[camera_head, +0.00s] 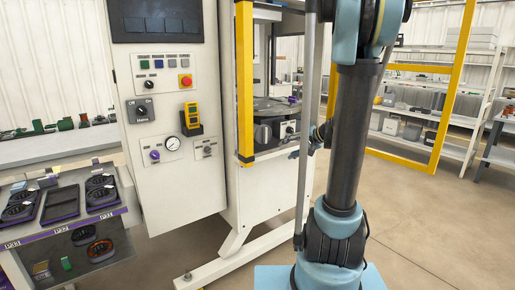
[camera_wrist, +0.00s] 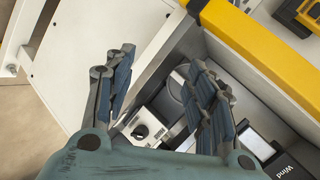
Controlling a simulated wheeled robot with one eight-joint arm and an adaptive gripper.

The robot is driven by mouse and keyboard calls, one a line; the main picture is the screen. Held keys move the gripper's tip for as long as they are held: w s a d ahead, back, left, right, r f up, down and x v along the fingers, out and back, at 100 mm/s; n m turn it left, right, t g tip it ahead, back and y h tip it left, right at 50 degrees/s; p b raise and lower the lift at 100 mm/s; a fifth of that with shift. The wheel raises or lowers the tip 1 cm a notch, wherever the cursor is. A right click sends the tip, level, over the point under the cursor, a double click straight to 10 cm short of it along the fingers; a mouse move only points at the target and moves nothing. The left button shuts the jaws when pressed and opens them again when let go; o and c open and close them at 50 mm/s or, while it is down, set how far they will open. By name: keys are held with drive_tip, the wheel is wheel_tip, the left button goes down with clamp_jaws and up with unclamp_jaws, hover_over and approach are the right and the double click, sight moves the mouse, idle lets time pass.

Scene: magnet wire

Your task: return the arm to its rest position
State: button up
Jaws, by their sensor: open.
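My arm (camera_head: 342,140), with light blue joints and a dark tube, stands upright at the right of the head view, in front of the machine. My gripper (camera_wrist: 163,72) shows in the wrist view with its two padded fingers spread apart. Nothing is held between them. The fingers are over the machine's white casing and a recess with a dark knob (camera_wrist: 141,131). I cannot tell the exact gap to the casing.
A yellow machine frame (camera_head: 245,85) also crosses close by in the wrist view (camera_wrist: 262,55). The white control cabinet (camera_head: 180,200) stands left of it. A shelf unit with dark trays (camera_head: 62,204) is at far left. Open floor (camera_head: 430,220) lies to the right.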

drive_tip(key=s+a+f+n+g+h, duration=0.1)
drive_tip(key=s+f+n+g+h, duration=0.25)
drive_tip(key=s, duration=1.35)
drive_tip(key=s+d+f+g+h, duration=0.1)
drive_tip(key=s+d+f+h, duration=0.1)
drive_tip(key=s, duration=0.5)
drive_tip(key=s+d+f+n+g+h, duration=0.1)
drive_tip(key=s+d+f+h, duration=0.2)
drive_tip(key=s, duration=0.4)
drive_tip(key=shift+s+d+f, duration=0.3)
drive_tip(key=shift+d+f, duration=0.1)
drive_tip(key=shift+f, duration=0.4)
